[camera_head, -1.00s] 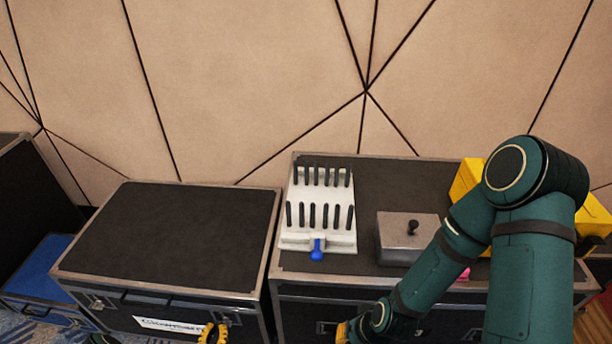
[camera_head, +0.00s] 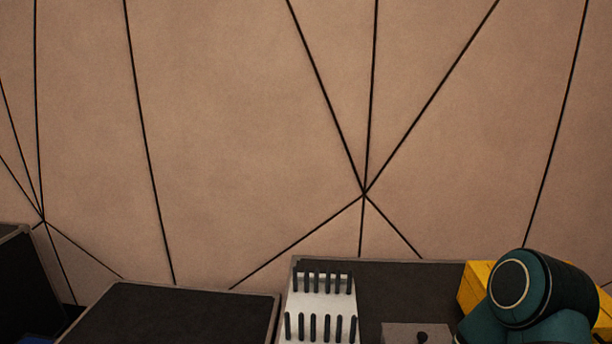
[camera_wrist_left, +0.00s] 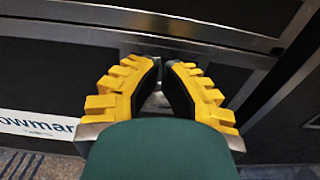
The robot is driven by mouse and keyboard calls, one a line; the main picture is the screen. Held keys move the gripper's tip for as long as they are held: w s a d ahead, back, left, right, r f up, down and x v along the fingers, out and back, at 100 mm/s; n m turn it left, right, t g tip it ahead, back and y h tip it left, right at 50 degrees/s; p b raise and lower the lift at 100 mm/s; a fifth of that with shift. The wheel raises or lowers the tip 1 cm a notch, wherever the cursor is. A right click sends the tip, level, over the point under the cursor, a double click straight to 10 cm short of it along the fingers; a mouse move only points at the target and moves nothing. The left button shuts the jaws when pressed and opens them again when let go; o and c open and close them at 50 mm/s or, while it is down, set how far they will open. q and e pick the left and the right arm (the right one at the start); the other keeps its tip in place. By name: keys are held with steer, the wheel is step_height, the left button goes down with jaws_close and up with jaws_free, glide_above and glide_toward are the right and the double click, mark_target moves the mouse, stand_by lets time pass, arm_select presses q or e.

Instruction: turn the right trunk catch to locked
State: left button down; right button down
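The trunk (camera_head: 180,310) shows only its dark lid with a metal rim in the head view. The left wrist view shows its dark front (camera_wrist_left: 45,75) close up, with metal edging and part of a white label (camera_wrist_left: 38,124). My left gripper (camera_wrist_left: 161,66) is at this front, right of the label, its yellow fingers angled toward each other with a narrow gap. A bit of metal (camera_wrist_left: 158,100) shows between them, seemingly the right catch. The fingers hide most of it, so its turn position and any grip on it cannot be told. My right gripper is out of view.
A second trunk (camera_head: 400,272) stands to the right, bearing a white rack (camera_head: 322,305) of black pegs, a grey box (camera_head: 400,332) and a yellow object (camera_head: 475,285). My right arm is above its right part. A panelled wall rises behind.

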arm_select(q)
steer(key=shift+f, duration=0.45)
stand_by(0.5)
steer(key=shift+d, duration=0.45)
stand_by(0.5)
stand_by(0.4)
steer(key=s+p, duration=0.1)
steer(key=s, duration=0.5)
steer(key=shift+a+r+p, duration=0.15)
steer(key=shift+r+p, duration=0.25)
